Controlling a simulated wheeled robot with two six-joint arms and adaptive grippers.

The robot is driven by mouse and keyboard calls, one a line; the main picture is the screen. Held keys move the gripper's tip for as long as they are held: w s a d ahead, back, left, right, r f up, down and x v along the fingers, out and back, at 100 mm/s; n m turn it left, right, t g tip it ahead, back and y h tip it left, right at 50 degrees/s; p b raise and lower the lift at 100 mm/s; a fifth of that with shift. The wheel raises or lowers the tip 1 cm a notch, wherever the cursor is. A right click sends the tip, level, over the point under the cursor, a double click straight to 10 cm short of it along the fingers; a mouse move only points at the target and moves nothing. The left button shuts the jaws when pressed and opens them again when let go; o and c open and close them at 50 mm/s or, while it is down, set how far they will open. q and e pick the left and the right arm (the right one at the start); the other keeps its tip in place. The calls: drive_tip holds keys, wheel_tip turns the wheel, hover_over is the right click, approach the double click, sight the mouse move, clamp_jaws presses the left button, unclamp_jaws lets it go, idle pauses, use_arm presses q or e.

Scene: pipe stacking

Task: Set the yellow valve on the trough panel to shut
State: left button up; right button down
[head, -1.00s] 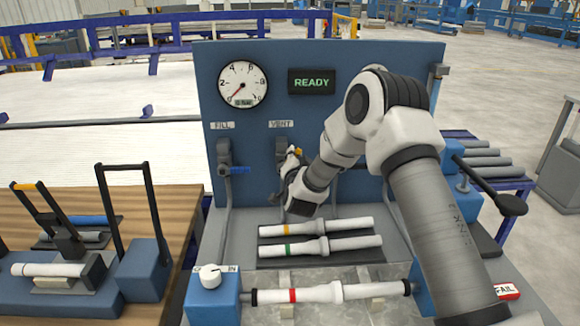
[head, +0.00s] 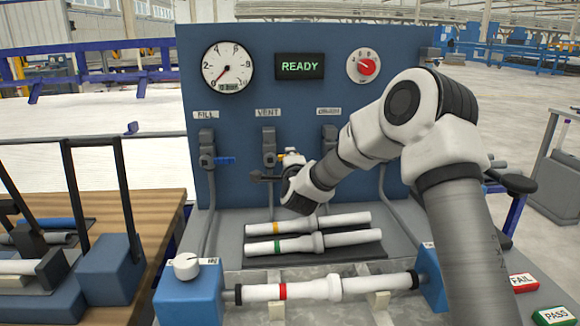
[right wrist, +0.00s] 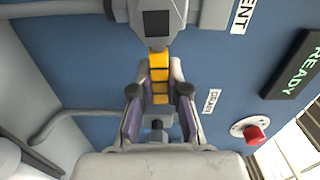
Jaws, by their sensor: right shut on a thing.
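The yellow valve handle (right wrist: 159,80) sticks out sideways from the valve body (head: 268,150) under the VENT label on the blue trough panel (head: 300,105). In the head view only a small yellow bit (head: 291,154) shows, to the right of the body. My right gripper (right wrist: 160,100) is shut on this handle, one finger on each side of it, and it also shows in the head view (head: 288,166). The handle lies crosswise, pointing towards the DRAIN side. My left gripper is not in view.
A blue-handled FILL valve (head: 208,150) is to the left, a DRAIN valve (head: 329,134) to the right. A gauge (head: 228,67) reads near zero beside a READY display (head: 300,66). White pipes (head: 315,241) lie below. A red knob (head: 367,67) is at upper right.

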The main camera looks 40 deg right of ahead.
drive_tip(key=shift+f+m+b, duration=0.3)
drive_tip(key=shift+m+b, duration=0.05)
drive_tip(key=shift+m, duration=0.05)
drive_tip(key=c, duration=1.1)
unclamp_jaws()
drive_tip(key=shift+c, duration=0.2)
drive_tip(key=shift+s, duration=0.1)
drive_tip(key=v, duration=1.2)
drive_tip(key=shift+r, duration=0.1)
